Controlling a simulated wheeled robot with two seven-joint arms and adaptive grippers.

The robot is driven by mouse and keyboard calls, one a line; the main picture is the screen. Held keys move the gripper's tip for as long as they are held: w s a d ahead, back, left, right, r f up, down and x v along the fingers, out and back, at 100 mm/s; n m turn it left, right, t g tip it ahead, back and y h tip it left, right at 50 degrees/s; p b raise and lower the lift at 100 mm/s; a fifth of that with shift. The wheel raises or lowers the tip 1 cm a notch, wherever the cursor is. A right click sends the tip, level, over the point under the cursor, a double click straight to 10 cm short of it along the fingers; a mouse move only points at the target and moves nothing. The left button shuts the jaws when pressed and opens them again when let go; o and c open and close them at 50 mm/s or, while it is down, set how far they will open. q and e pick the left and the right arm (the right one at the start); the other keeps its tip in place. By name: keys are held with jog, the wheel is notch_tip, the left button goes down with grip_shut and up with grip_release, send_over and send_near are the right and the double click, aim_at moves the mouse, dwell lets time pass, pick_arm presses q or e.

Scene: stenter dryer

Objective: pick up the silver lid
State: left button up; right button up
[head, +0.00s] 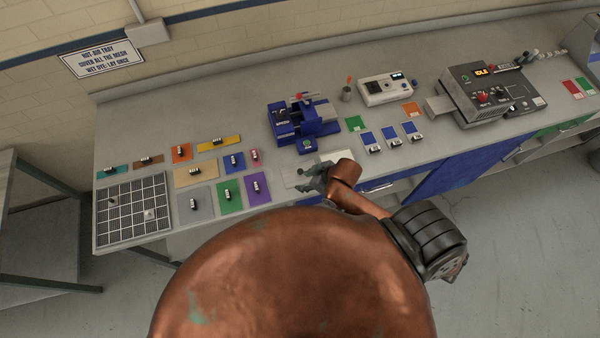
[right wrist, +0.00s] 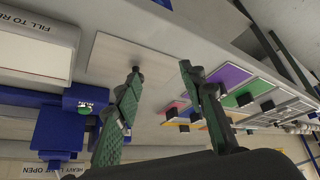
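I cannot single out the silver lid for sure. In the head view a small pale piece (head: 149,214) lies on the dark gridded tray (head: 110,222) at the counter's left end. A grey plate (head: 203,207) with a small dark block on it lies right of that tray. My right gripper (head: 312,172) is over the front of the counter, beside a pale square plate (head: 296,180). In the right wrist view my right gripper (right wrist: 160,68) has its two green fingers apart, with nothing between them. My left gripper is not in view.
Coloured plates with small dark blocks fill the counter's left part. A blue machine (head: 303,120) stands behind my right gripper. A white device (head: 386,90) and a dark grey machine (head: 490,95) stand further right.

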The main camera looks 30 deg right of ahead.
aim_at(301, 171)
jog(key=w+a+n, duration=0.1)
jog(key=w+a+r+n+y, duration=0.1)
jog(key=shift+w+a+r+n+g, duration=0.2)
jog(key=shift+n+g, duration=0.1)
jog(key=shift+n, duration=0.1)
jog(key=shift+w+d+r+n+y+p, duration=0.15)
jog(key=shift+w+n+y+p, duration=0.1)
jog(key=shift+n+y+p, duration=0.25)
jog(key=shift+n+g, duration=0.4)
jog(key=shift+g, duration=0.4)
jog(key=d, duration=0.2)
jog(key=w+d, duration=0.1)
jog(key=d, duration=0.1)
jog(key=d+p, duration=0.1)
jog(key=d, duration=0.1)
jog(key=shift+w+d, duration=0.25)
jog(key=shift+d, duration=0.05)
jog(key=p+x, duration=0.1)
jog(key=x, duration=0.4)
jog(key=shift+s+p, duration=0.2)
jog(key=shift+p, duration=0.1)
jog(key=shift+a+f, duration=0.1)
jog(key=shift+f, duration=0.15)
jog(key=shift+c, duration=0.4)
